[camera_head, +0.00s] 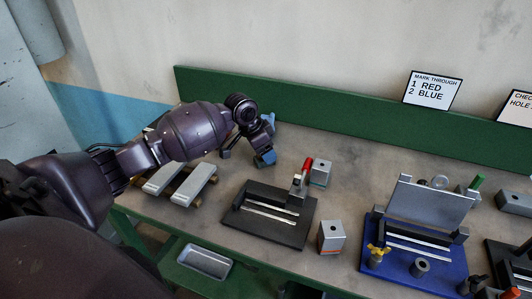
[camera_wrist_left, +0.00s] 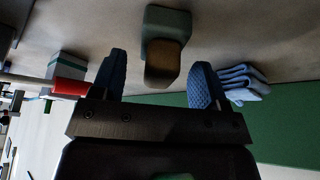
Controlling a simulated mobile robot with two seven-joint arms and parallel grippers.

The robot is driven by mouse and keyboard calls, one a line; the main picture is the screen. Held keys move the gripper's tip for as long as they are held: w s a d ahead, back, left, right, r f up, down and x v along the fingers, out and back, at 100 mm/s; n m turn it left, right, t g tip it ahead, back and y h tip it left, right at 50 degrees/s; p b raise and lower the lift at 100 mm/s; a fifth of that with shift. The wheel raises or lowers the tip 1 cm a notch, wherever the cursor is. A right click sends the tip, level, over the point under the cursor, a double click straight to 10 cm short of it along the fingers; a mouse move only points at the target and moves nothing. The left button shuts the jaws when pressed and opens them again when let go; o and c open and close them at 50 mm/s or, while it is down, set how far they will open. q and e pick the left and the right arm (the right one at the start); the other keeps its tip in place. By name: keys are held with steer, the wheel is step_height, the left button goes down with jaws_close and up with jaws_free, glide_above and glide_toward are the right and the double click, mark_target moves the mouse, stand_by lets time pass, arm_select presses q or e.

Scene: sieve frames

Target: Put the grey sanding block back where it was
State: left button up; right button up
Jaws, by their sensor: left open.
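My left gripper (camera_head: 246,155) is open above the bench, with its blue fingertips apart; it also shows in the left wrist view (camera_wrist_left: 160,78). In that view a block with a grey-green body and a brown face (camera_wrist_left: 167,22) lies ahead of the fingers, roughly in line with the gap. It may be the sanding block; I cannot tell for sure. It is apart from the fingers as far as I can see, and my arm hides it in the head view.
A black fixture (camera_head: 270,228), two small grey blocks (camera_head: 331,238) (camera_head: 320,172) and a blue fixture (camera_head: 400,270) stand to the right. Pale bars (camera_head: 195,185) lie at left. A green back rail (camera_head: 350,140) bounds the bench.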

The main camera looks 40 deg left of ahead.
arm_select(q)
steer(key=p+v, duration=0.1)
steer(key=v, duration=0.9)
steer(key=shift+r, duration=0.1)
